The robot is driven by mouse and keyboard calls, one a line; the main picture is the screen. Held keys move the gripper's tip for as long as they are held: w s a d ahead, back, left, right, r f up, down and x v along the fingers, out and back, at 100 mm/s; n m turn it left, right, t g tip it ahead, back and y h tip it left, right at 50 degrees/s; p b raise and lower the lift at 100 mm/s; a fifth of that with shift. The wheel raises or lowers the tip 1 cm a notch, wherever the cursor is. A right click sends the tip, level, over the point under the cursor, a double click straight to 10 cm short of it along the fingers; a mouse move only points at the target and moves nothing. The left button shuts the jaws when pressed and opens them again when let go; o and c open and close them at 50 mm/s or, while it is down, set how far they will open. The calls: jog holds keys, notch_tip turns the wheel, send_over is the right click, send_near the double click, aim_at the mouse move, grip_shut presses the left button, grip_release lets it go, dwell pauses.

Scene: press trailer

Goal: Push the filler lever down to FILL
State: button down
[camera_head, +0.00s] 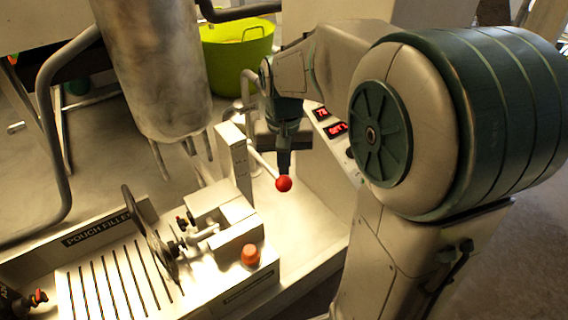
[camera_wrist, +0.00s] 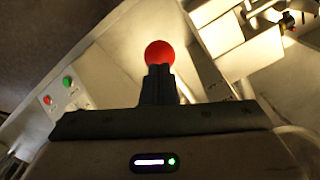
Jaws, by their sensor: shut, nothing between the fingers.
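The filler lever is a pale rod (camera_head: 262,165) with a red ball knob (camera_head: 284,184). It runs from a slotted upright post (camera_head: 234,158) down and right to the knob. My gripper (camera_head: 284,172) points down with its fingers together, right at the knob. In the wrist view the red knob (camera_wrist: 159,54) shows just beyond the closed fingertips (camera_wrist: 158,70). The fingers hold nothing. They look very close to the knob or touching it; I cannot tell which. Any FILL marking on the post is not readable.
The pouch filler (camera_head: 120,270) has a slotted tray, a dark disc (camera_head: 150,235) and an orange button (camera_head: 250,255). A metal cylinder (camera_head: 155,70) hangs at left. A panel with red displays (camera_head: 335,130) stands right of my gripper. A lime tub (camera_head: 237,55) is behind.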

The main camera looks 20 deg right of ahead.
notch_tip(320, 180, up, 8)
jog(key=p, duration=0.6)
jog(key=shift+r, duration=0.25)
jog(key=s+n+t, duration=0.2)
jog(key=s+t, duration=0.1)
jog(key=s, duration=1)
jog(key=shift+s+f+t, duration=0.25)
jog(key=shift+s+t, duration=0.1)
jog(key=shift+t, duration=0.05)
